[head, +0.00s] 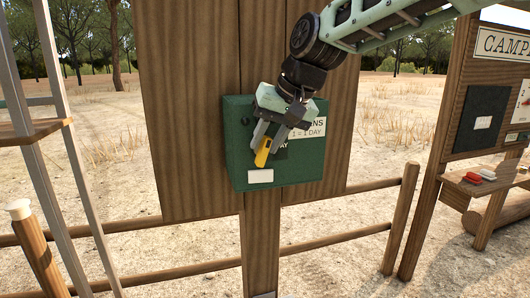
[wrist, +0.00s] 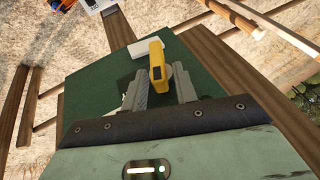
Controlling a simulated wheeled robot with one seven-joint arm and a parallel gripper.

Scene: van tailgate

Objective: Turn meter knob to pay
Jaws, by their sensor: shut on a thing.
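The green meter box (head: 235,130) is mounted on a wooden board and post. It has a white label with partly hidden lettering and a small white plate (head: 260,176) low on its front. The yellow meter knob (head: 263,152) sticks out from the front of the box. My gripper (head: 268,138) is shut on the knob, with one finger on each side of it. In the wrist view the yellow knob (wrist: 159,62) sits between the two fingertips, and the green box (wrist: 95,92) lies behind it. My gripper hides part of the box's front and label.
A wooden rail fence (head: 345,234) runs behind the post. A notice board (head: 458,80) with a shelf holding red and white items (head: 480,175) stands at right. A ladder-like metal frame (head: 75,190) and a capped wooden post (head: 38,250) stand at left.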

